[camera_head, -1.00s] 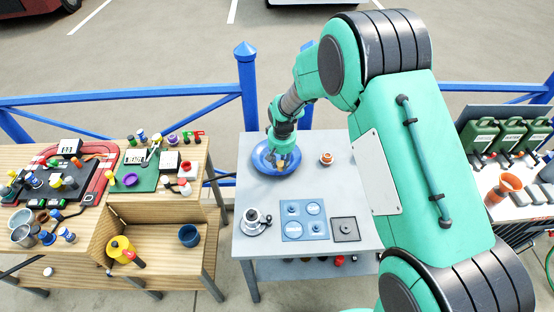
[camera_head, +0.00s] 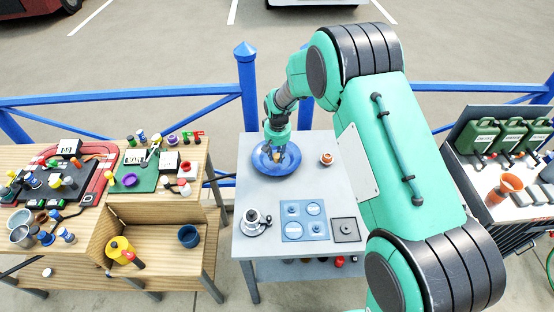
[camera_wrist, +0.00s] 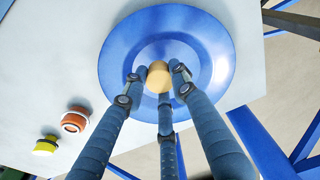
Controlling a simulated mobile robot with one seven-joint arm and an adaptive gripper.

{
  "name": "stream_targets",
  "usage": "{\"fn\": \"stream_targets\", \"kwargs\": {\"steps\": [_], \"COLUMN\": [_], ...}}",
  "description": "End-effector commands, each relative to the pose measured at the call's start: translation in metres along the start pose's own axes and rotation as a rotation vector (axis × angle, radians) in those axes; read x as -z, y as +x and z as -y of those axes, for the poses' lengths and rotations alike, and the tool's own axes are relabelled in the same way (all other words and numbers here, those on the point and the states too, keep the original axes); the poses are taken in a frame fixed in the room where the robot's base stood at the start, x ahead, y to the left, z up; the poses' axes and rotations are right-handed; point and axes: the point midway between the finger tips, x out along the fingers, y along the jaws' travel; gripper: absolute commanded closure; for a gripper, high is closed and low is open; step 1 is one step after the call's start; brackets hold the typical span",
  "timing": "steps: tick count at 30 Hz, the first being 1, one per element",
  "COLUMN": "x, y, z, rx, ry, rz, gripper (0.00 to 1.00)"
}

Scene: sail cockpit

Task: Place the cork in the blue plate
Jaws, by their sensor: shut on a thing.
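The blue plate (camera_head: 262,162) lies at the back left of the grey table, and it fills the upper middle of the wrist view (camera_wrist: 120,60). My gripper (camera_head: 277,155) is over the plate, fingers pointing down. In the wrist view its fingers (camera_wrist: 158,80) are closed around the tan cork (camera_wrist: 158,74), which appears over the plate's middle. The cork also shows small between the fingertips in the head view (camera_head: 277,158). I cannot tell whether the cork touches the plate.
An orange-and-white round item (camera_head: 326,158) stands right of the plate. A silver pot-like item (camera_head: 253,218), a blue mat (camera_head: 304,230) and a dark square plate (camera_head: 345,230) lie nearer the table's front. The table's middle is clear.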

Motion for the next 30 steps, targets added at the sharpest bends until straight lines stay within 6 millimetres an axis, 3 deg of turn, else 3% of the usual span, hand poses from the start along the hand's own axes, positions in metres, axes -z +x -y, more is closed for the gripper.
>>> {"fn": "stream_targets", "kwargs": {"steps": [6,21,22,23,30], "x": [-0.003,-0.004,-0.004,-0.004,-0.003], "y": [0.023,0.029,0.029,0.028,0.028], "z": [0.0,0.0,0.0,0.0,0.0], "rx": [0.0,0.0,0.0,0.0,0.0], "ry": [0.0,0.0,0.0,0.0,0.0], "rz": [0.001,0.001,0.0,0.001,0.0], "gripper": [0.81,0.81,0.67,0.65,0.65]}}
